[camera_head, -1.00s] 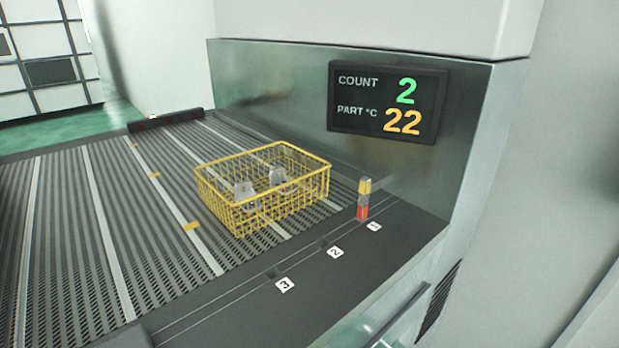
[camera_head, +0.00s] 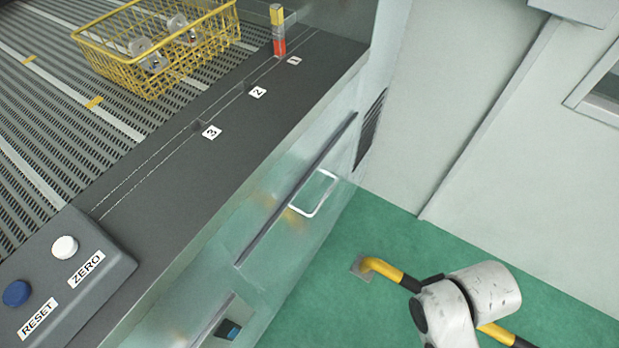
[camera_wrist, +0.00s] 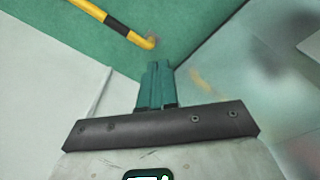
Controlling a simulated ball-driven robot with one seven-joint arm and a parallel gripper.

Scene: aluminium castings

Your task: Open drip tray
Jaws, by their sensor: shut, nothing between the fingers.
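A steel front panel (camera_head: 262,235) runs below the conveyor's dark edge in the head view, with a long dark ledge across it. A white rectangular loop handle (camera_head: 315,193) sits on the panel's lower right part, close above the green floor. I take this to be the drip tray's pull, but no tray edge shows clearly. My gripper (camera_wrist: 156,87) shows in the wrist view, its teal fingers shut together and empty. It points toward the floor and is apart from the shiny panel at right. In the head view only my white arm shows.
A yellow wire basket (camera_head: 150,75) with castings stands on the conveyor. A control box (camera_head: 80,290) with two buttons is at lower left. A yellow and black floor rail (camera_head: 385,270) stands near my arm and shows in the wrist view. Green floor (camera_head: 345,290) lies open between.

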